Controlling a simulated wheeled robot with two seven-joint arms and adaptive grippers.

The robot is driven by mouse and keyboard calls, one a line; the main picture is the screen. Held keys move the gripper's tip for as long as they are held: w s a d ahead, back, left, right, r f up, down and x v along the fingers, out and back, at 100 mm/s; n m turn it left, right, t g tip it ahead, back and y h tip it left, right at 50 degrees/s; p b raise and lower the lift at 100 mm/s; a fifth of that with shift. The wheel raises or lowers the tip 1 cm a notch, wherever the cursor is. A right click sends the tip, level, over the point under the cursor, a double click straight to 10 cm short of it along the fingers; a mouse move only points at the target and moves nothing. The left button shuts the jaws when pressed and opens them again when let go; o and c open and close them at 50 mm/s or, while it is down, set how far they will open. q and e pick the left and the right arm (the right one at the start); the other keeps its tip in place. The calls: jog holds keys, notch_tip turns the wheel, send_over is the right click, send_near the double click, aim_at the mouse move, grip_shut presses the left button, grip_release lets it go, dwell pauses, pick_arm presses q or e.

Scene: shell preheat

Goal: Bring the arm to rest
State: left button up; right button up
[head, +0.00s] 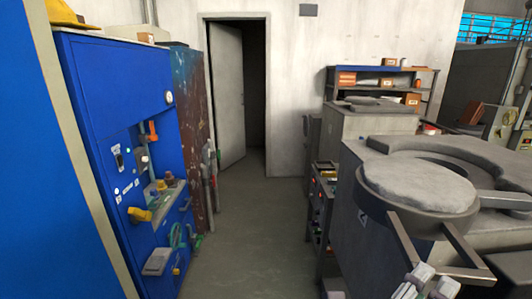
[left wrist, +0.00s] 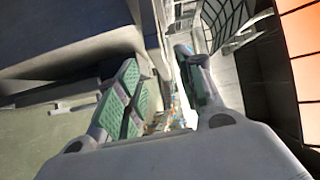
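In the left wrist view my left gripper (left wrist: 157,62) has its two green-padded fingers spread, with no object held between them. I cannot make out the left gripper with certainty in the head view. In the head view my right gripper (head: 420,284) shows only partly at the bottom edge, right of centre. It is beside the dark handle frame (head: 403,240) of a round, pale-topped lid (head: 418,186) over the grey machine. Its fingertips are cut off or too small to read, so I cannot tell whether it grips the handle.
A blue control cabinet (head: 95,110) with levers and knobs stands at the left. The grey machine (head: 350,225) fills the right. A clear floor aisle (head: 250,225) runs to an open doorway (head: 255,95). A shelf (head: 345,83) with boxes stands at the back.

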pick_arm(q)
jog(key=w+a+f+n+t+y, duration=0.1)
jog(key=w+a+f+n+y, duration=0.3)
jog(key=w+a+f+n, duration=0.3)
jog(key=w+a+f+n+t+y, duration=0.1)
jog(key=w+a+f+n+y, duration=0.3)
jog(key=w+a+n, duration=0.4)
jog(key=s+a+f+n+g+y, duration=0.1)
jog(key=a+f+n+g+y, duration=0.6)
jog(key=a+f, duration=1.35)
jog(key=s+a+f+n, duration=0.5)
jog(key=s+a+f, duration=0.3)
jog(key=a, duration=0.2)
jog(key=s+a+f+g, duration=0.1)
jog(key=s+f+g, duration=0.15)
jog(key=f, duration=3.15)
jog(key=s+a+f, duration=0.2)
jog(key=s+f, duration=0.7)
jog(key=s, duration=0.2)
jog(key=s+a+f, duration=0.3)
jog(key=s+f, duration=0.6)
jog(key=s, duration=0.1)
jog(key=shift+s+f+y, duration=0.35)
jog(key=shift+s+y, duration=0.05)
jog(key=shift+w, duration=0.15)
